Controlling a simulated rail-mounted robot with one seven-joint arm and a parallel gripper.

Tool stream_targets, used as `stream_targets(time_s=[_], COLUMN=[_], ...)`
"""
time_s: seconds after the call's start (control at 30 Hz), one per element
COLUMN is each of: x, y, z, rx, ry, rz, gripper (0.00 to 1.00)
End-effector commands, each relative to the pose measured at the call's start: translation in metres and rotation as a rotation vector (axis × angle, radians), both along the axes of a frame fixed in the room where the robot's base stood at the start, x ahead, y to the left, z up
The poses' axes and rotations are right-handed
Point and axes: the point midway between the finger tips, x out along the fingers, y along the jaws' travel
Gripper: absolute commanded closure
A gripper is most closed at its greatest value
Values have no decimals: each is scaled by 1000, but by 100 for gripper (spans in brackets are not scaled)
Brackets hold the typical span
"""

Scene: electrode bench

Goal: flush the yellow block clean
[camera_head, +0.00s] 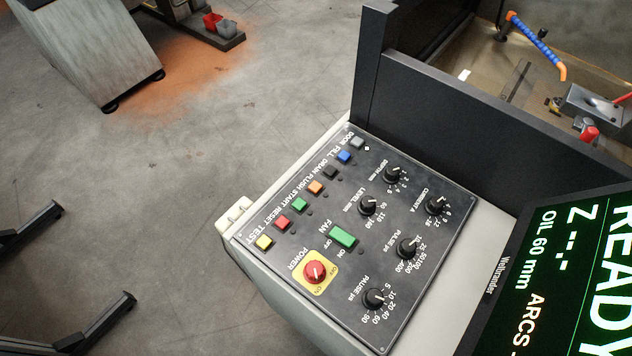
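My gripper is not in view. I see no yellow block; the only yellow pieces are the TEST button (264,242) and the plate around the red POWER knob (315,272). The control panel (400,270) has a row of coloured buttons, with an orange FLUSH button (315,187) between the dark DRAIN button (330,171) and the green START button (299,205). In the tank (480,68) at the upper right, a blue segmented hose (535,38) ends in an orange nozzle (563,72). The nozzle points down near a grey metal fixture (590,102).
A dark wall (440,115) stands between panel and tank. The screen (560,280) reads READY and OIL 60 mm. A green FAN switch (342,237) and several black knobs fill the panel.

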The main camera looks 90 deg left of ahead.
Motion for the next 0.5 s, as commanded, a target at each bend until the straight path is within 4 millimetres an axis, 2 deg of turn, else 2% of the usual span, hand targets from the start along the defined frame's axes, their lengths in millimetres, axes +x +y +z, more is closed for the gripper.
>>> stream_targets(time_s=[0.03, 0.13, 0.17, 0.5], x=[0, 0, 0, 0], y=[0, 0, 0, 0], z=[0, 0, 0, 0], rx=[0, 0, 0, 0], ry=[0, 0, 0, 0], rz=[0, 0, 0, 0], gripper=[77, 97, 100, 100])
